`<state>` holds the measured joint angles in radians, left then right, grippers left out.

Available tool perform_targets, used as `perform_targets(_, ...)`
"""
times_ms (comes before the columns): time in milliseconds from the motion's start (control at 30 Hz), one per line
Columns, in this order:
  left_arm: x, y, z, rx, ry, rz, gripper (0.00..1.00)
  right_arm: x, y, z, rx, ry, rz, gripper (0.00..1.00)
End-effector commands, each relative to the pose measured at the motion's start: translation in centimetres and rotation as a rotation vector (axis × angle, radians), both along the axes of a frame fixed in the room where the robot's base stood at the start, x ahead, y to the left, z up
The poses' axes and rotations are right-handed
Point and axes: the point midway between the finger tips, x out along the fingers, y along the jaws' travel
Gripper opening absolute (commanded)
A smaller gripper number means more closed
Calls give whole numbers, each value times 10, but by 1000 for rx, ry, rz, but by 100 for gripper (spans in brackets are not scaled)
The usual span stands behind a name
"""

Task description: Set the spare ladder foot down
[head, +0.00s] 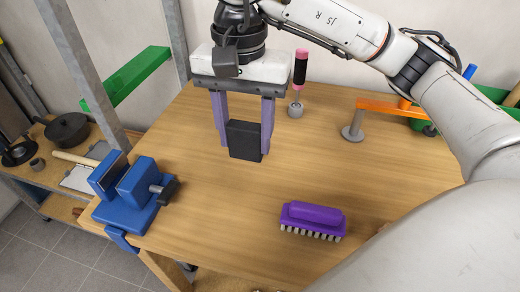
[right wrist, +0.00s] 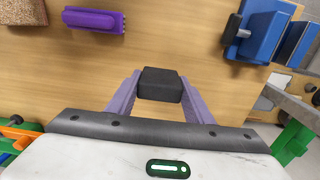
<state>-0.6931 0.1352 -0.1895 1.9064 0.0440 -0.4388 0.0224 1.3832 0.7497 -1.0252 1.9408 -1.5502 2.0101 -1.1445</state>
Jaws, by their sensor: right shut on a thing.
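The spare ladder foot is a black block (head: 244,140) over the wooden table (head: 200,192). My right gripper (head: 246,143) is shut on it, with one purple finger on each side. In the right wrist view the black block (right wrist: 161,84) sits between the tips of my right gripper (right wrist: 160,88). I cannot tell whether its underside touches the tabletop. My left gripper is not in view.
A blue vise (head: 134,190) is clamped at the table's left corner. A purple brush (head: 313,220) lies near the front. A pink-and-black handled tool (head: 299,76) stands behind the gripper, and an orange-armed stand (head: 353,132) is at right. The tabletop between is clear.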

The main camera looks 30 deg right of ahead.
Motion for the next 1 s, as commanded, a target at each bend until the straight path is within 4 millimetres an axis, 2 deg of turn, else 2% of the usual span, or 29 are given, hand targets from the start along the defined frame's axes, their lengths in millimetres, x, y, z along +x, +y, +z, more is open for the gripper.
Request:
perform_targets(33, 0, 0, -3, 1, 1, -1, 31, -1, 1, -12, 1, 5, 1, 22)
perform_targets(100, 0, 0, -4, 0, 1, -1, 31, -1, 1, -22, 2, 3, 0, 22)
perform_targets(267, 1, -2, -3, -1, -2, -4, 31, 0, 1, -36, 1, 1, 1, 22)
perform_targets(500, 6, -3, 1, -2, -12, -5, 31, 0, 0, -67, 1, 1, -1, 22)
perform_targets(800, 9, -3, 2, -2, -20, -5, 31, 0, 0, -71, 1, -2, 0, 22)
perform_targets(933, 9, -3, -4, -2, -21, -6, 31, 0, 0, -76, 1, -2, 0, 22)
perform_targets(967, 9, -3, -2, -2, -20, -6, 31, 0, 0, -75, 1, -2, 0, 50)
perform_targets(1000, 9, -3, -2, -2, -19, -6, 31, 0, 0, -74, 0, -1, 0, 57)
